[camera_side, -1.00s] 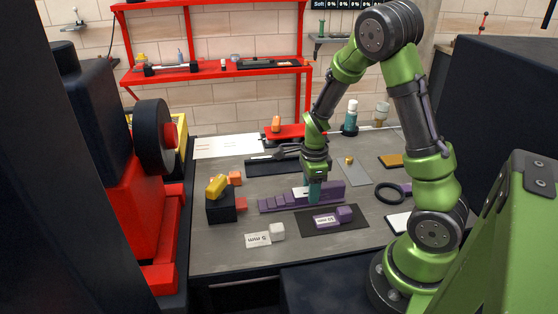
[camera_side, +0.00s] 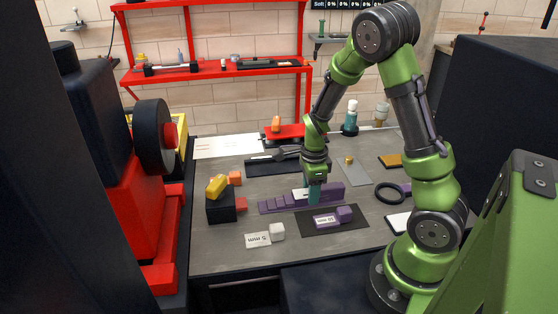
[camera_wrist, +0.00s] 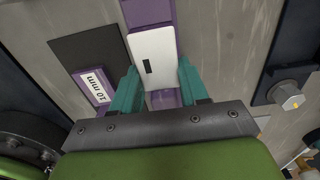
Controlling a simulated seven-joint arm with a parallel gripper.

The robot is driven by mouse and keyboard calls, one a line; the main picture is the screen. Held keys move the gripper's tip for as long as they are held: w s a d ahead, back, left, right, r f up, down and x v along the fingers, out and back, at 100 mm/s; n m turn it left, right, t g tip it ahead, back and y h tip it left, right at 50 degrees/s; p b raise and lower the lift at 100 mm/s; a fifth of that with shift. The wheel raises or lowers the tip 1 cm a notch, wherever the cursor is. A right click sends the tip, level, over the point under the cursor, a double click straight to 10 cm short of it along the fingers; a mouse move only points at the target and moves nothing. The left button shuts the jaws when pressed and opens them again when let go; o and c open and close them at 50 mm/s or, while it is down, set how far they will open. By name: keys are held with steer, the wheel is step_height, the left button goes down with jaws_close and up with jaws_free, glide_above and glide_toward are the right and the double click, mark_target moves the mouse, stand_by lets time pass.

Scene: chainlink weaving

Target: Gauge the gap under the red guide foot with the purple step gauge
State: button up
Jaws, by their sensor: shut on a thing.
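The purple step gauge (camera_side: 276,204) lies along the middle of the bench in the side view, its steps rising to the right. My gripper (camera_side: 314,194) points straight down over it, with teal fingers shut on the gauge near its white-labelled part. In the wrist view the fingers (camera_wrist: 160,92) stand on both sides of the purple gauge (camera_wrist: 164,99) and its white plate (camera_wrist: 152,54). A small red block (camera_side: 241,204), probably the red guide foot, sits against a black block (camera_side: 221,208) left of the gauge. The gap under it is too small to make out.
A dark mat (camera_side: 342,229) with a purple labelled block (camera_side: 327,221) lies just in front of the gauge. A yellow piece (camera_side: 216,186) tops the black block, and an orange block (camera_side: 235,178) stands behind.

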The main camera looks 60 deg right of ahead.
mark_target(296, 194)
steer(key=shift+w+a, duration=0.1)
steer(key=shift+a, duration=0.05)
steer(key=shift+w+a, duration=0.65)
steer(key=shift+w+a, duration=0.2)
steer(key=shift+w, duration=0.05)
stand_by(0.6)
steer(key=shift+w+a, duration=0.5)
steer(key=shift+w+a, duration=0.3)
steer(key=shift+a, duration=0.05)
stand_by(0.4)
steer(key=shift+w+a, duration=0.5)
steer(key=shift+w+a, duration=0.1)
stand_by(0.4)
steer(key=shift+w+a, duration=0.7)
steer(key=shift+w+a, duration=0.15)
stand_by(0.4)
